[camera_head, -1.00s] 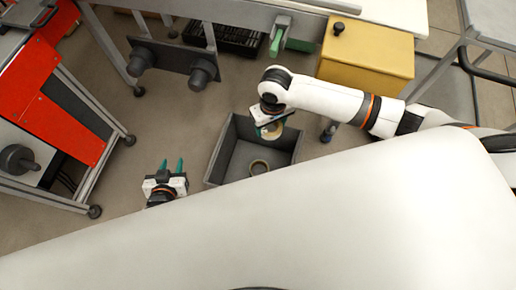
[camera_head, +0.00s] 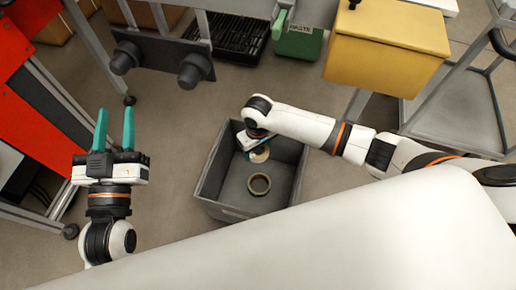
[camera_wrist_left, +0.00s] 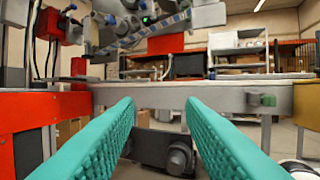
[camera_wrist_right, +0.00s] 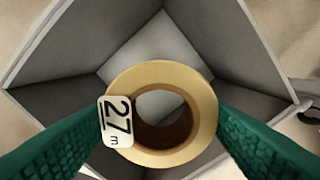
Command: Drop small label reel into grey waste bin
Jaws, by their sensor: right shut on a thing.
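The grey bin (camera_head: 212,190) stands open on the floor in the head view. My right gripper (camera_head: 262,150) points down into the bin's opening and is shut on a small reel (camera_head: 260,155). In the right wrist view this reel (camera_wrist_right: 203,95) is a cream ring with a white label reading "27 m", between the green fingers, with the bin's grey walls (camera_wrist_right: 60,50) around and below.
A green box (camera_head: 297,43) with a label that seems to read "WASTE" is at the back. A yellow box (camera_head: 385,45) is at the back right. A red machine (camera_head: 35,140) stands at the left. A white surface (camera_head: 330,235) fills the front.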

